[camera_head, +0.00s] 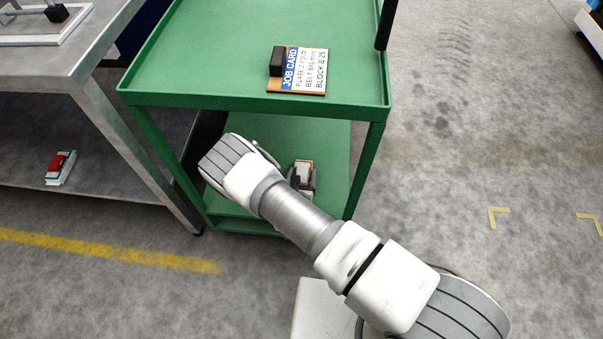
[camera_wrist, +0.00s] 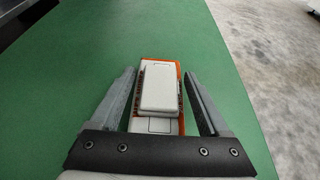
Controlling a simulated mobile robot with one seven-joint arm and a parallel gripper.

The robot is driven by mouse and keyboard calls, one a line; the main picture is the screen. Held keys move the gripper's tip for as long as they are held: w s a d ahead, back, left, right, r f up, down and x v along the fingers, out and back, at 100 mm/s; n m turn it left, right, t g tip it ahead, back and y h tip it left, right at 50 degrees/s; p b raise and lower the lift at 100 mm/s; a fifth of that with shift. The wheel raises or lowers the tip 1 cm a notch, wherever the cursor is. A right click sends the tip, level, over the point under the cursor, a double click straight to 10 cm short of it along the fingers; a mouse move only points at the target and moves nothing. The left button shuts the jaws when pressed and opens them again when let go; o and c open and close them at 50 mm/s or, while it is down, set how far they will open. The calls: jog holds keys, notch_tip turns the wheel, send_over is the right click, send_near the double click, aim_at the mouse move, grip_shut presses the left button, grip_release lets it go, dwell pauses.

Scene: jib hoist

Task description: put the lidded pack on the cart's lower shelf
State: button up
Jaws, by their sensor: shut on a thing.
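The lidded pack (camera_wrist: 160,88) is a pale grey box with a raised lid and orange edges. My gripper (camera_wrist: 162,76) is shut on it, with one grey finger along each side. In the head view the pack (camera_head: 304,167) and my gripper (camera_head: 302,181) show between the cart's two decks, partly hidden by my arm. The green lower shelf (camera_head: 325,140) is under the pack; I cannot tell whether the pack touches it. The green cart (camera_head: 215,60) stands in the middle of the head view.
A job card (camera_head: 305,75) with a black block (camera_head: 277,61) lies on the cart's top deck, above my arm. A metal workbench (camera_head: 60,65) stands at left, with a red and white item (camera_head: 61,168) on its lower shelf.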

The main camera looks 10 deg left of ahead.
jog(key=o, duration=1.3)
jog(key=shift+s+r, duration=0.3)
jog(key=p+v, duration=0.4)
jog(key=v, duration=0.7)
jog(key=shift+s, duration=0.25)
